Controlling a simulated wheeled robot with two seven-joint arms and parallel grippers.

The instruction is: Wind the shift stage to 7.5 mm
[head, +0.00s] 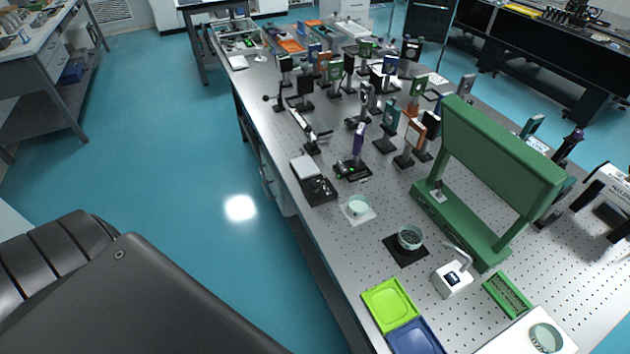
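The optical table (335,262) carries many small mounted parts. A small black stage-like base with a purple upright mount (358,141) stands near the table's left edge. I cannot tell from here which of these is the shift stage, and no scale or reading is legible. Neither of my grippers is in view.
A green frame (500,150) rises on the right of the table. Two dishes (357,206) (409,237), a small white device (453,279), a lime tray (390,304) and a blue tray (414,338) stand toward the front.

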